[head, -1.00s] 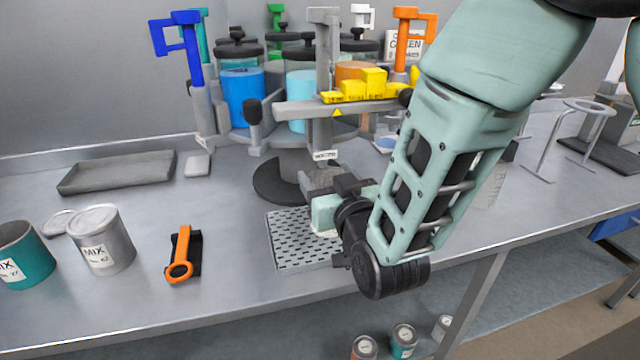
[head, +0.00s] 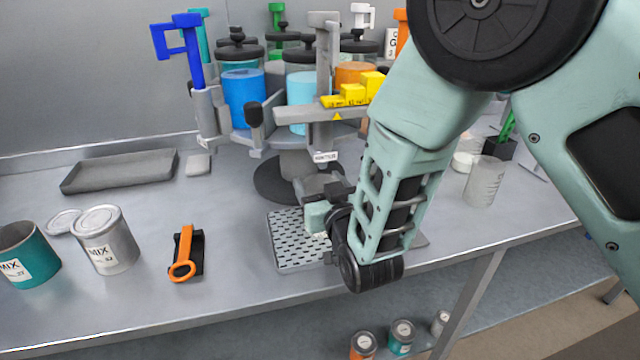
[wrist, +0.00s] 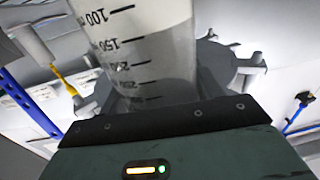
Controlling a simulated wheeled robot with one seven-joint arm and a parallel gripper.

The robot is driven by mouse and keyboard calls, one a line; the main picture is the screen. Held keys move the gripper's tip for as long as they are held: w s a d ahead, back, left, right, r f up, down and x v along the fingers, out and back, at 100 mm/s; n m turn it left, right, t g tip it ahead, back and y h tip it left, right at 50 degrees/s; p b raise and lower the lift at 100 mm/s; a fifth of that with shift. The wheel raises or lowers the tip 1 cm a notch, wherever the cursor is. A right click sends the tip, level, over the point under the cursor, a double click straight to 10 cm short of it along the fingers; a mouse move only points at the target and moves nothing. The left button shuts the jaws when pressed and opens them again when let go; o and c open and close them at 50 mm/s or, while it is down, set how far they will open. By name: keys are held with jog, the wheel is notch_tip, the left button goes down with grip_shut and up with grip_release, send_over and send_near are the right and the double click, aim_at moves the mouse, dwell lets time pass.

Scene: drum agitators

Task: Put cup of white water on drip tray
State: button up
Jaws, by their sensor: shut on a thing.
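A clear graduated cup (wrist: 150,60) with black volume marks fills the upper middle of the wrist view. My gripper (wrist: 165,118) is shut on it; a dark jaw crosses in front of its lower part. In the head view my gripper (head: 322,196) is above the back right part of the perforated drip tray (head: 288,250), under the dispenser's front. The held cup is mostly hidden there by my gripper and the dispenser. I cannot tell whether it touches the tray. The liquid's colour is unclear.
The drum dispenser (head: 272,175) with coloured containers and levers stands just behind. Another clear graduated cup (head: 484,183) stands right. Bench between tool and tray is clear.

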jog(key=shift+f, duration=0.2)
jog(key=o, duration=1.4)
jog(key=shift+r, duration=0.15)
